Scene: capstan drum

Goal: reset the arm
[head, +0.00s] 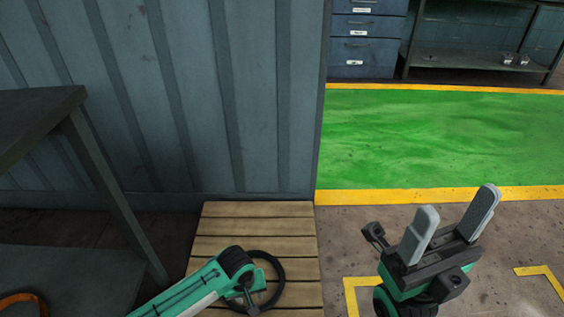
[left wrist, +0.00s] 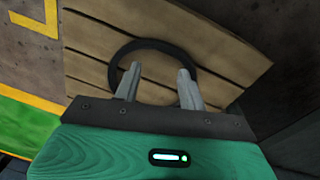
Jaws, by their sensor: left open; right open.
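My right gripper (head: 458,201) is raised at the right of the head view, its two grey fingers spread apart with nothing between them. My left arm (head: 190,290) comes in from the lower left of the head view, over a wooden slatted platform (head: 260,226). In the left wrist view my left gripper (left wrist: 158,69) is open, with its fingers in front of a black ring (left wrist: 152,42) on the slats (left wrist: 85,68). I cannot tell how far the fingers are from the ring or whether they touch it. No capstan drum can be made out.
A dark table (head: 40,115) stands at the left. A corrugated blue-grey wall (head: 190,100) rises behind the platform. A green floor area with yellow borders (head: 440,140) lies open to the right. Blue drawers (head: 365,55) and a shelf (head: 475,62) stand at the back.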

